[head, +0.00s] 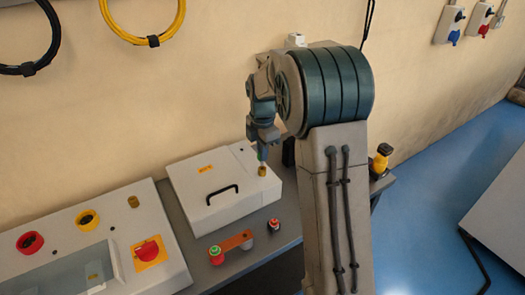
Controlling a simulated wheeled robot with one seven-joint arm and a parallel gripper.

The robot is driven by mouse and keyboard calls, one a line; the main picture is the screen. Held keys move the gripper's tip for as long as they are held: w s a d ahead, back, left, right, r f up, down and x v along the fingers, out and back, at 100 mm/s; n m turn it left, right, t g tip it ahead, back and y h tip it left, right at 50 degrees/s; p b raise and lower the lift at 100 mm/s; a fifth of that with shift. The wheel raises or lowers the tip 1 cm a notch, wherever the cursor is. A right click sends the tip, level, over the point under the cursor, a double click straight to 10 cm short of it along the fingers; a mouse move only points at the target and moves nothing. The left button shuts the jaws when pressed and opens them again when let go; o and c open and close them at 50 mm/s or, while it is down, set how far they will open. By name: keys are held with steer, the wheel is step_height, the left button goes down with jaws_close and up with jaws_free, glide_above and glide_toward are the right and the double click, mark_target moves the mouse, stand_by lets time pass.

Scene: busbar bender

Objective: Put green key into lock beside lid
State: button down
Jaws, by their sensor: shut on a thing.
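My gripper (262,149) points down above the right part of the white box. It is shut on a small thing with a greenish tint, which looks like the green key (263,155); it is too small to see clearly. Just below it is a brass lock (262,171), standing up on the box beside the lid (205,183). The lid is white, closed, with a black handle and an orange label. The key's lower end is at or just above the lock; I cannot tell whether it is inside.
On the left, a control panel (70,228) has red and yellow knobs and another brass lock (133,202). A yellow-black object (381,158) stands at the right.

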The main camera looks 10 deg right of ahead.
steer(key=shift+f+b, duration=1.05)
steer(key=shift+f, duration=0.6)
steer(key=c, duration=1.5)
jaws_free()
steer(key=shift+r, duration=0.1)
step_height(320, 180, up, 14)
steer(key=shift+f+b, duration=0.1)
steer(key=shift+b, duration=0.3)
steer(key=shift+s, duration=0.1)
